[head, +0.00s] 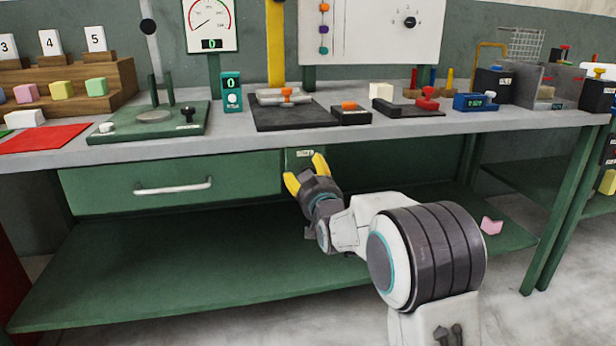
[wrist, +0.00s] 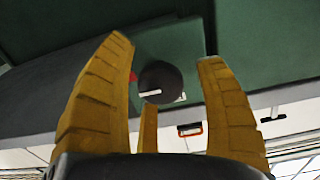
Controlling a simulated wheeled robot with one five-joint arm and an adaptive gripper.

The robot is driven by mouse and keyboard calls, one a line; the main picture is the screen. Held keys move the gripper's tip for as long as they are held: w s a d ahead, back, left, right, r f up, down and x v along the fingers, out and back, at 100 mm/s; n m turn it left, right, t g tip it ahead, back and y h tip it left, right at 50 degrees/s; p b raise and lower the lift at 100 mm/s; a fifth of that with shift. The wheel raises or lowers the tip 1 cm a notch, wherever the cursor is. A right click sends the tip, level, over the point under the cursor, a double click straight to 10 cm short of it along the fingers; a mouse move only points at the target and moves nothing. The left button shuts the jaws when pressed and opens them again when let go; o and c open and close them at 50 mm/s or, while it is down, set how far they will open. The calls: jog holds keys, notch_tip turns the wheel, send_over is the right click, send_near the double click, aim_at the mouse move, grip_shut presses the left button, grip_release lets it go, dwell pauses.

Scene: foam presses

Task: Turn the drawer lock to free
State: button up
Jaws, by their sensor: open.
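The drawer lock knob (wrist: 160,82) is a dark round dial with a white pointer line, seen in the wrist view on a green plate (wrist: 180,42). The line points left in that view. A red mark (wrist: 133,77) shows to its left and a white mark (wrist: 182,98) at its lower right. My gripper (head: 305,174) is open, its yellow fingers around the knob's sides in the wrist view; I cannot tell whether they touch it. In the head view my gripper hides the knob; the labelled lock plate (head: 291,157) shows above it. The green drawer (head: 110,190) left of it looks shut.
The bench top (head: 300,133) above my gripper carries several presses and blocks. A green lower shelf (head: 190,265) lies below, with a pink piece (head: 491,226) at its right. The drawer's handle (head: 173,187) sticks out on the left. Space under the bench is mostly free.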

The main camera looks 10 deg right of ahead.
jog(key=shift+o, duration=0.2)
jog(key=c, duration=1.2)
jog(key=shift+f+n, duration=0.1)
jog(key=shift+n, duration=0.2)
jog(key=shift+c, duration=0.2)
jog(key=n, duration=0.3)
jog(key=shift+n, duration=0.3)
jog(key=n, duration=0.4)
jog(key=shift+n, duration=0.3)
jog(key=n, duration=0.4)
jog(key=shift+d, duration=0.1)
jog(key=shift+n, duration=2.5)
